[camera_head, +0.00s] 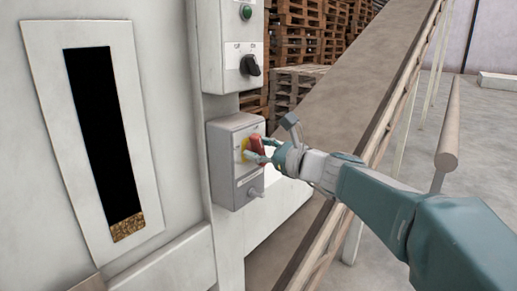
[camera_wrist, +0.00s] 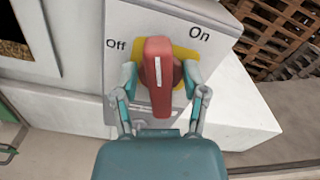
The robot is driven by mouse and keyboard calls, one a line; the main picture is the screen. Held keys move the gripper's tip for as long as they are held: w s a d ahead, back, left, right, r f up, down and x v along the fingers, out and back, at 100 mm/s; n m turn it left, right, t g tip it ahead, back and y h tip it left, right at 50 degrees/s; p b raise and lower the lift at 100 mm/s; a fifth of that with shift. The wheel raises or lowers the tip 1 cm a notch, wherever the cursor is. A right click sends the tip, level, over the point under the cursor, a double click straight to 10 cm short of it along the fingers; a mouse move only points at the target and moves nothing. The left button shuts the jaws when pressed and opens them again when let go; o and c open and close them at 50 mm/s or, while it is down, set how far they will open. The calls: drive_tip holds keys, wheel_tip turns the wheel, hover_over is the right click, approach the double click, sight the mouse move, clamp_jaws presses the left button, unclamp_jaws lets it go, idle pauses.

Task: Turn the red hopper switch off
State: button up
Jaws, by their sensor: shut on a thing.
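The red switch (camera_head: 257,149) is a red handle on a yellow plate (camera_head: 246,150), set on the front of a grey box (camera_head: 222,187) on the machine. In the wrist view the red handle (camera_wrist: 158,76) stands nearly upright between the labels "Off" at left and "On" at right. Its white mark points up, between the two labels. My gripper (camera_wrist: 160,85) has one finger on each side of the handle and is shut on it. My gripper (camera_head: 262,150) also shows at the switch in the head view. The fingers partly cover the yellow plate.
Above the grey box is a panel with a green button (camera_head: 246,12) and a black knob (camera_head: 250,65). A conveyor belt (camera_head: 345,85) slopes up behind my arm, with a rail (camera_head: 447,140) at right. Wooden pallets (camera_head: 300,35) are stacked behind.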

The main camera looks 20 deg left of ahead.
drive_tip(key=n, duration=0.3)
drive_tip(key=shift+s+f+n, duration=0.1)
drive_tip(key=shift+n, duration=0.3)
drive_tip(key=n, duration=0.3)
drive_tip(key=shift+s+a+f+n, duration=0.1)
drive_tip(key=shift+f+n, duration=0.05)
drive_tip(key=shift+n, duration=0.15)
drive_tip(key=n, duration=0.3)
drive_tip(key=shift+f+n, duration=0.15)
drive_tip(key=shift+n, duration=0.15)
drive_tip(key=shift+f+n, duration=0.2)
drive_tip(key=shift+n, duration=1.3)
drive_tip(key=shift+s, duration=0.1)
drive_tip(key=o, duration=0.8)
drive_tip(key=shift+c, duration=0.2)
drive_tip(key=shift+r, duration=0.1)
